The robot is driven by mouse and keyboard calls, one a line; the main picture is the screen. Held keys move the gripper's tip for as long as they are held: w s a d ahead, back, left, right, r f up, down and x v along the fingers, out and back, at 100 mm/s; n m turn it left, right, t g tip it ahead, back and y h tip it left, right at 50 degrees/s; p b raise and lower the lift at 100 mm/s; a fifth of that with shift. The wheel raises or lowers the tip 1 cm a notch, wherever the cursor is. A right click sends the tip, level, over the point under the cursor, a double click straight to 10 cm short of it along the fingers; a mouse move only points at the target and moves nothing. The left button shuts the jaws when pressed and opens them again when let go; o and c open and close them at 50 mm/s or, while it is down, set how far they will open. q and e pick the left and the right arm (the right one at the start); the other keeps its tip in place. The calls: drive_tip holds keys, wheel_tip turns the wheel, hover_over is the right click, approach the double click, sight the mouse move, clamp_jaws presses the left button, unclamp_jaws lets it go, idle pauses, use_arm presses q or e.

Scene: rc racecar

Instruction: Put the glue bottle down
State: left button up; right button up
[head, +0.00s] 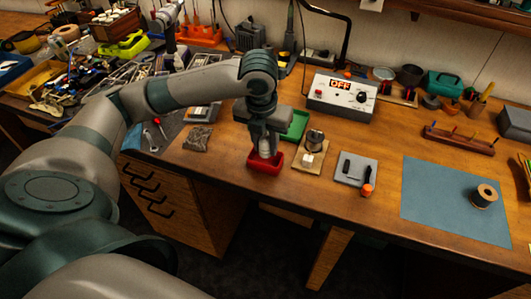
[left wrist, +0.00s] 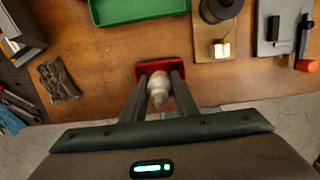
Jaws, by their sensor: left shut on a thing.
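The glue bottle (left wrist: 158,88) is whitish with a pale tip and sits between the fingers of my left gripper (left wrist: 155,92) in the left wrist view. In the head view the bottle (head: 265,147) shows below my left gripper (head: 264,140), which is shut on it. The bottle is over or in a small red tray (head: 262,170) near the table's front edge; I cannot tell whether its base touches the tray. The red tray (left wrist: 145,68) is partly hidden behind the fingers in the left wrist view. My right gripper is not in view.
A green tray (head: 296,124) lies just behind the red one. A wooden board with a metal spool holder (head: 314,140) and a grey plate (head: 356,169) stand to the right. A crumpled dark cloth (head: 198,138) lies left. A blue mat (head: 430,203) is farther right.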

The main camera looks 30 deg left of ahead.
sight(266, 154)
use_arm(q)
drive_tip(key=shift+f+p, duration=0.5)
drive_tip(key=shift+f, duration=1.5)
drive_tip(key=shift+f, duration=0.15)
drive_tip(key=o, duration=1)
drive_tip(key=shift+o, duration=0.2)
drive_tip(key=shift+r, duration=0.8)
drive_tip(key=r, duration=0.3)
drive_tip(key=s+r+b, duration=0.1)
drive_tip(key=r, duration=0.3)
drive_tip(key=r+b, duration=0.1)
drive_tip(key=r, duration=0.2)
drive_tip(key=shift+s+d+r, duration=0.2)
drive_tip(key=shift+s+r, duration=0.1)
drive_tip(key=shift+s, duration=0.1)
